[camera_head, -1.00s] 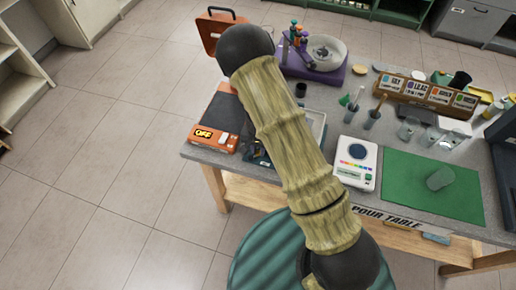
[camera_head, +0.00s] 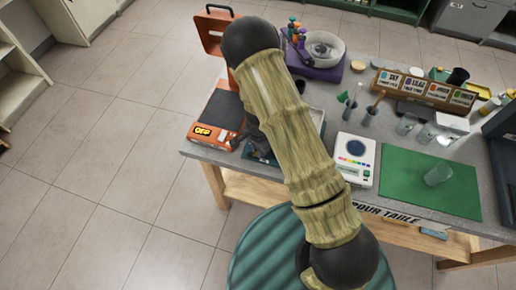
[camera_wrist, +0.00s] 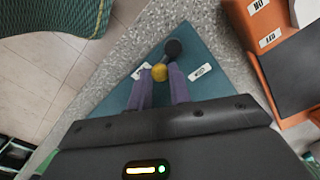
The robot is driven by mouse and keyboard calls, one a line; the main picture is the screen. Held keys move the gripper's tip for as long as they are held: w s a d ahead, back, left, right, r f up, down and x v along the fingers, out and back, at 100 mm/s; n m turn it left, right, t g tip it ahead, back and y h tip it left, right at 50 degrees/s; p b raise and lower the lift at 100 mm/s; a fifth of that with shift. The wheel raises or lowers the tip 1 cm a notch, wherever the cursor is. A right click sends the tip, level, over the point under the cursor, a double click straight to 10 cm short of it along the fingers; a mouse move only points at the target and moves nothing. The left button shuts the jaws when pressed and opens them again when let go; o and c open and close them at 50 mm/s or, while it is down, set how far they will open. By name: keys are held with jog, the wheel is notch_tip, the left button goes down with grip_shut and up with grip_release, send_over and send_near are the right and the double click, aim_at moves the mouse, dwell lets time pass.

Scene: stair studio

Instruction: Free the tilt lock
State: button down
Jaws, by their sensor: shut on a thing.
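In the wrist view, a teal plate (camera_wrist: 203,50) on the grey speckled tabletop carries a small lever with a yellow knob (camera_wrist: 160,72) and a black round end (camera_wrist: 173,48). It looks like the tilt lock. A white label lies on each side of it; I cannot read the left one (camera_wrist: 141,71) or the right one (camera_wrist: 200,72) surely. My gripper (camera_wrist: 161,82) has its two purple fingers closed on the lever at the yellow knob. In the head view my arm hides most of the gripper and the lever.
An orange device with a dark top and OFF sign (camera_head: 203,132) stands close by on the left corner of the table. A white scale (camera_head: 355,158), a green mat (camera_head: 430,185) and a purple-based turntable (camera_head: 322,52) stand farther right and back. Floor at left is clear.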

dwell(0.3)
jog(key=c, duration=1.3)
grip_release()
jog(key=shift+r, duration=0.1)
notch_tip(320, 180, up, 17)
jog(key=shift+r, duration=0.15)
jog(key=s+d+r+n+t, duration=0.2)
jog(key=s+d+r+n, duration=0.8)
jog(key=s+d, duration=0.1)
jog(key=shift+s+d+t, duration=0.3)
jog(key=shift+s+d, duration=0.05)
jog(key=shift+d, duration=0.5)
